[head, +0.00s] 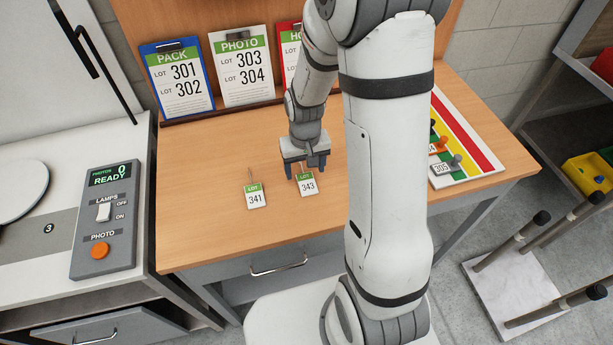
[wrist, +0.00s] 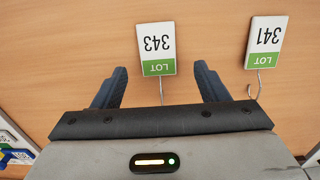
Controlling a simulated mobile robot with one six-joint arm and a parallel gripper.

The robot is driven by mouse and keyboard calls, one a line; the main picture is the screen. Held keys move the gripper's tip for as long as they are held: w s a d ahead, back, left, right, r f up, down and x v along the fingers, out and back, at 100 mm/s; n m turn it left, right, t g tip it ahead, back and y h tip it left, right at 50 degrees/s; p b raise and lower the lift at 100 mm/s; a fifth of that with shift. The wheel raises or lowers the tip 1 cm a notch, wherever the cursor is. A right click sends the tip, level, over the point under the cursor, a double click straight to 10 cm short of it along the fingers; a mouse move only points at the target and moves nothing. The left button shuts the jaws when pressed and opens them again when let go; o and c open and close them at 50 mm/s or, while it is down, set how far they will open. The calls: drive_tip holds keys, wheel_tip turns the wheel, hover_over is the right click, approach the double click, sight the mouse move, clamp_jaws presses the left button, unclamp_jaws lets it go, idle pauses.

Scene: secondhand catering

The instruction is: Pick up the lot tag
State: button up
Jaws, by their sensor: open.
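Two white lot tags with green bands and wire hooks lie flat on the wooden table (head: 215,238). Lot tag 343 (head: 308,187) is in front of my gripper (head: 307,172); it also shows in the wrist view (wrist: 157,45). Lot tag 341 (head: 256,197) lies to its left in the head view and at the upper right in the wrist view (wrist: 264,40). My gripper is open and empty. In the wrist view its fingers stand either side of the 343 tag's hook end, with the card mostly beyond the fingertips.
Clipboards marked PACK (head: 178,80) and PHOTO (head: 240,68) stand at the table's back. A striped board (head: 470,130) with tagged pegs lies at the right. A control box (head: 104,222) stands on the left counter. The table's front left is clear.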

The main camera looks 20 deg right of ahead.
sight(306, 180)
drive_tip(key=shift+w+d+f+p, duration=0.1)
drive_tip(key=shift+f+p, duration=0.2)
drive_tip(key=shift+f, duration=1.55)
drive_tip(key=c, duration=1.1)
